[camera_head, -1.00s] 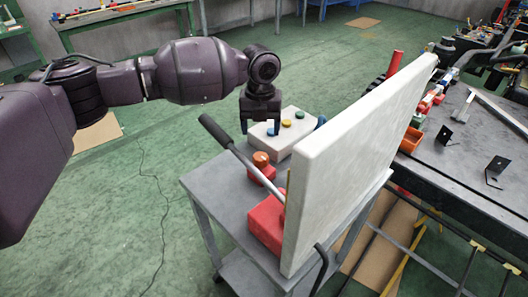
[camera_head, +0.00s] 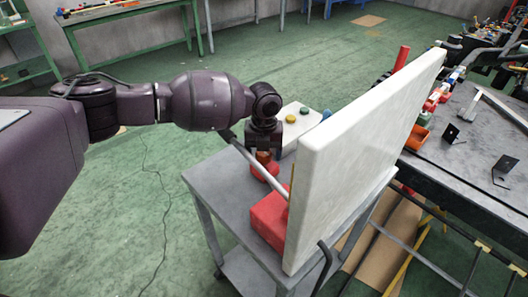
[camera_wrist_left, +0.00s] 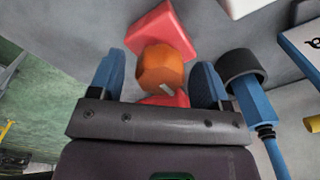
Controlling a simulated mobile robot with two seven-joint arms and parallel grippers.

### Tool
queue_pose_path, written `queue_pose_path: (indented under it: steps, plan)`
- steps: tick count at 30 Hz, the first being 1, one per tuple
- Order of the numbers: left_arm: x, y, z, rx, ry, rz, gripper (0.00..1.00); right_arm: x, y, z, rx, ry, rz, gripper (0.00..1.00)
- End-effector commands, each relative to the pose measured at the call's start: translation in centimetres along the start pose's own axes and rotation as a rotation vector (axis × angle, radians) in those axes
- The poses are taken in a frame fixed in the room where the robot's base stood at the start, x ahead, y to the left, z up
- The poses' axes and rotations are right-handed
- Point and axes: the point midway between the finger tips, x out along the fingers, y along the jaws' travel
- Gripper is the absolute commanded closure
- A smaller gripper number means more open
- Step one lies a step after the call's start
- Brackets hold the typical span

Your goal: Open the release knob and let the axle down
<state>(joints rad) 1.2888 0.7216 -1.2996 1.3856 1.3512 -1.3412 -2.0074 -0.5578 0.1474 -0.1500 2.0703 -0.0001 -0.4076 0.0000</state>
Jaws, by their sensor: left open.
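The release knob is orange (camera_head: 264,158), on a red base (camera_head: 266,171) on the grey cart, partly hidden by my gripper in the head view. In the left wrist view the knob (camera_wrist_left: 160,68) shows whole, in front of its red base (camera_wrist_left: 165,25). My left gripper (camera_wrist_left: 158,78) is open, with one blue finger on each side of the knob and a gap to both. In the head view the left gripper (camera_head: 264,146) points down over the knob. My right gripper is not in view. I cannot make out the axle.
A box with coloured buttons (camera_head: 300,128) sits behind. The cart top (camera_head: 222,184) is bare at left.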

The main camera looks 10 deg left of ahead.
Motion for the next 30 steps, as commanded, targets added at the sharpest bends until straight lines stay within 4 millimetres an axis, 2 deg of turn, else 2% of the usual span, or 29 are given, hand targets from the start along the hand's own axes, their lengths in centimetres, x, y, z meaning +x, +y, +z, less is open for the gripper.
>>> queue_pose_path:
  steps: [4, 12, 14, 23, 30]
  plan:
    - [0.0, 0.0, 0.0, 0.0, 0.0, 0.0, 0.31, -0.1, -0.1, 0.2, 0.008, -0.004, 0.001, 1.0]
    - [0.0, 0.0, 0.0, 0.0, 0.0, 0.0, 0.72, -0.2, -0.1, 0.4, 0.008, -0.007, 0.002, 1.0]
    - [0.0, 0.0, 0.0, 0.0, 0.0, 0.0, 0.79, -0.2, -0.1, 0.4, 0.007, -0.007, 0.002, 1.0]
    - [-0.1, 0.0, -0.1, -0.042, 0.002, 0.0, 0.79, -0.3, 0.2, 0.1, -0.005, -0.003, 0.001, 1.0]
    - [-0.3, -0.1, -0.1, -0.185, 0.0, -0.001, 0.78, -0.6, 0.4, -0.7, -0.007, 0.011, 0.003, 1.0]
